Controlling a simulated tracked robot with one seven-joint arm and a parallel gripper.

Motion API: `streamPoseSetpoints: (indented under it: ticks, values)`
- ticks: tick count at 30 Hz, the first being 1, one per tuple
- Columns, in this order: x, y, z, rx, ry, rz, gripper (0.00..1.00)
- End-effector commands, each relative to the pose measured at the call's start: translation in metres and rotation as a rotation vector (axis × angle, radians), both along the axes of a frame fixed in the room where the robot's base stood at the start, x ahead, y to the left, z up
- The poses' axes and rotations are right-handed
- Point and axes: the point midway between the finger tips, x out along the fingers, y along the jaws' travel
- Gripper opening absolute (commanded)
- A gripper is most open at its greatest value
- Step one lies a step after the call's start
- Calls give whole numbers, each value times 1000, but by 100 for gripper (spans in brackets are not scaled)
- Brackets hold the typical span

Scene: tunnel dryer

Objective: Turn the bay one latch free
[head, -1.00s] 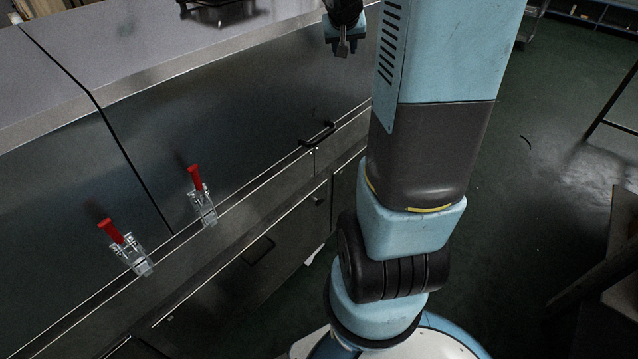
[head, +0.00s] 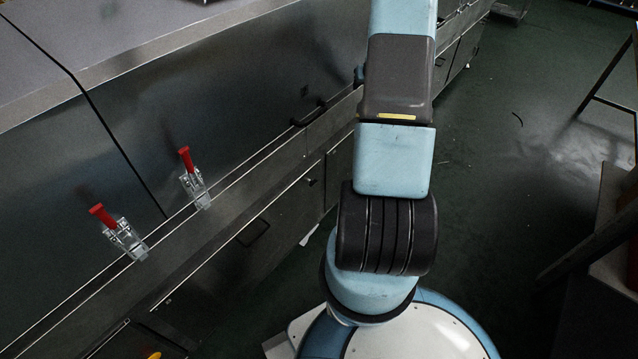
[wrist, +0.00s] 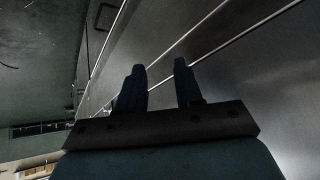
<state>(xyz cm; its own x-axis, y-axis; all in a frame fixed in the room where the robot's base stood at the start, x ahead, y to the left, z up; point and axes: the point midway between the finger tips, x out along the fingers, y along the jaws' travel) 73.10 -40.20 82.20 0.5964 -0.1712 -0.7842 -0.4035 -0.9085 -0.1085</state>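Two toggle latches with red handles stand on the ledge of the steel cabinet in the head view: one nearer latch (head: 124,238) at the left and another latch (head: 194,187) to its right. Both red handles point up and lean left. I cannot tell which one belongs to bay one. My gripper (wrist: 160,82) shows only in the wrist view, its two dark fingers apart with nothing between them. It is open, facing the steel front. In the head view it is hidden or out of frame. No latch shows in the wrist view.
The steel cabinet front (head: 240,110) has a black handle (head: 309,113) right of the latches. Lower doors (head: 265,240) run below the ledge. Dark green floor (head: 490,200) is open to the right. A dark bench-like frame (head: 600,220) stands at the right edge.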

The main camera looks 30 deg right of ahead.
Motion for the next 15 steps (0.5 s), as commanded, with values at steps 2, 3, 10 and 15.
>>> streamPoseSetpoints:
  ticks: [2,3,10,15]
  values:
    - [-3,-4,-29,51,-14,15,35]
    - [-3,-6,-42,77,-26,24,35]
    - [-17,0,-122,277,-94,79,35]
    - [-39,12,-180,462,-151,111,35]
